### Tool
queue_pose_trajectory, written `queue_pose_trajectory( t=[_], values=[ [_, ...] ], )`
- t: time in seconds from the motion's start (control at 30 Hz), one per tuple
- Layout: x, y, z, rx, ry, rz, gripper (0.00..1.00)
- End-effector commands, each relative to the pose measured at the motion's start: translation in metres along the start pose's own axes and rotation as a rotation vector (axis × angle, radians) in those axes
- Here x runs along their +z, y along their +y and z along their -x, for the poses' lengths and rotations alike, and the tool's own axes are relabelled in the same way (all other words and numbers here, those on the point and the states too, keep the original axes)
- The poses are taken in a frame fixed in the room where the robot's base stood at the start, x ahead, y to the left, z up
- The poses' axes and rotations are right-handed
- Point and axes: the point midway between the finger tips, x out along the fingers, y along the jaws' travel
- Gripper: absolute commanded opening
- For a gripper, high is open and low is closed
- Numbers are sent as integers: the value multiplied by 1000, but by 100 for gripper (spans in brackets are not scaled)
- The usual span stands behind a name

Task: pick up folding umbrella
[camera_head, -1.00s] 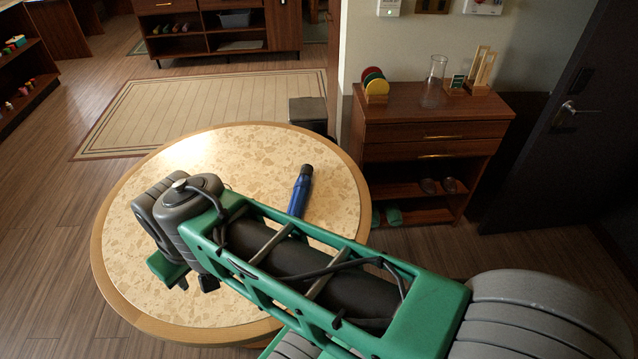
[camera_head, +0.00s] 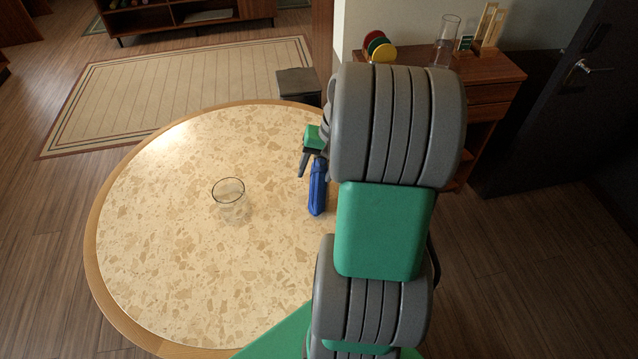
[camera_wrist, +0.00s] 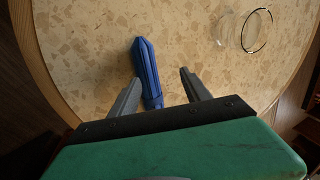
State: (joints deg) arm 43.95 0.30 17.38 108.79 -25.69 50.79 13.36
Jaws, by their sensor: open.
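The folding umbrella (camera_head: 317,190) is blue and lies on the round speckled table (camera_head: 150,240), right of its middle. In the head view my gripper (camera_head: 309,165) is at the umbrella's far end, and my arm hides part of that area. In the wrist view the umbrella (camera_wrist: 147,70) runs from between the fingers out past the tips. My gripper (camera_wrist: 157,90) is open, its left finger close beside the umbrella and its right finger farther off. The umbrella's near end is hidden behind the gripper's palm. I cannot tell whether a finger touches it.
A clear glass (camera_head: 229,192) stands on the table left of the umbrella; it also shows in the wrist view (camera_wrist: 230,28). A wooden cabinet (camera_head: 490,68) with a glass cylinder (camera_head: 446,42) stands behind at right. The table's left side is clear.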

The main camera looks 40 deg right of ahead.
Motion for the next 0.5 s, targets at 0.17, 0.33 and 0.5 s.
queue_pose_trajectory(
  t=[0.17,0.33,0.5],
  values=[
    [-14,33,-17,-39,-8,-87,56],
    [-13,31,-40,-39,-11,-84,56],
    [-11,32,-69,-39,-13,-84,56]
  ],
)
